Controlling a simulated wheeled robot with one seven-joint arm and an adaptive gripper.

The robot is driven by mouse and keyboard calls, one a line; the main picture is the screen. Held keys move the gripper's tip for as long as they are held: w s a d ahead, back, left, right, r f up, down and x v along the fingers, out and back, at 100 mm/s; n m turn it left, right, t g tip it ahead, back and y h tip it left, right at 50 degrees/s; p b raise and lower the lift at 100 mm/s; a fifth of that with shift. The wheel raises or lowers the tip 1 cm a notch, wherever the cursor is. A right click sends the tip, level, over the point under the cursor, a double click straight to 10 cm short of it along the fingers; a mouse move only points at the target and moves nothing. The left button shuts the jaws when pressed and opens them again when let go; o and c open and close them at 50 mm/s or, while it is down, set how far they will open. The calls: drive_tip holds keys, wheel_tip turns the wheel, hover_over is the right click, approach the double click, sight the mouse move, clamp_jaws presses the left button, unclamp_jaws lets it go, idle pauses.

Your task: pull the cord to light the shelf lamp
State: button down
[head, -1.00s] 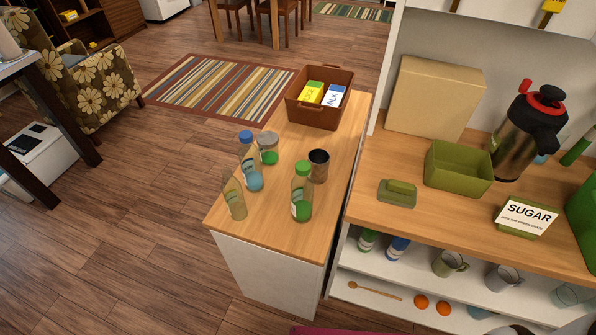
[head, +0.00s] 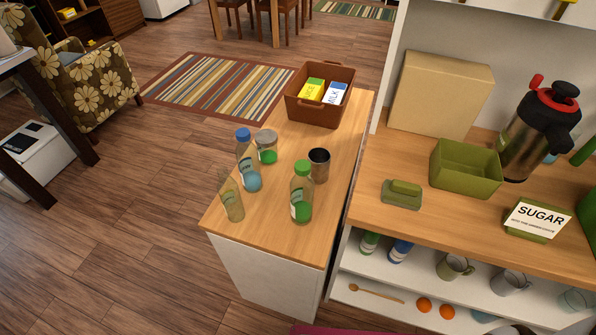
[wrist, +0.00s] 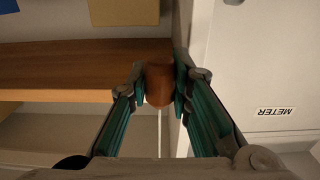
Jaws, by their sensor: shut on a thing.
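In the wrist view, my gripper (wrist: 160,87) is shut on a rounded reddish-brown knob (wrist: 159,84), with a green-lined finger on each side. A thin pale cord (wrist: 160,132) runs from the knob toward the bottom of the picture, between my fingers. The knob is close to a wooden board's end and a pale upright panel. My gripper, the knob and the cord do not show in the head view. I cannot make out the shelf lamp in either view, so whether it is lit cannot be told.
In the head view, the counter holds a flask (head: 535,130), a green bin (head: 466,172) and a sugar box (head: 538,219). Bottles stand on the side counter (head: 275,238).

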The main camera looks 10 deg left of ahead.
drive_tip(key=shift+f+b, duration=0.3)
drive_tip(key=shift+f, duration=0.1)
drive_tip(key=shift+r, duration=0.2)
drive_tip(key=shift+r+p, duration=1.15)
drive_tip(key=shift+r, duration=0.05)
drive_tip(key=c, duration=1.1)
unclamp_jaws()
drive_tip(key=shift+b+v, duration=1.2)
drive_tip(key=shift+v, duration=3.3)
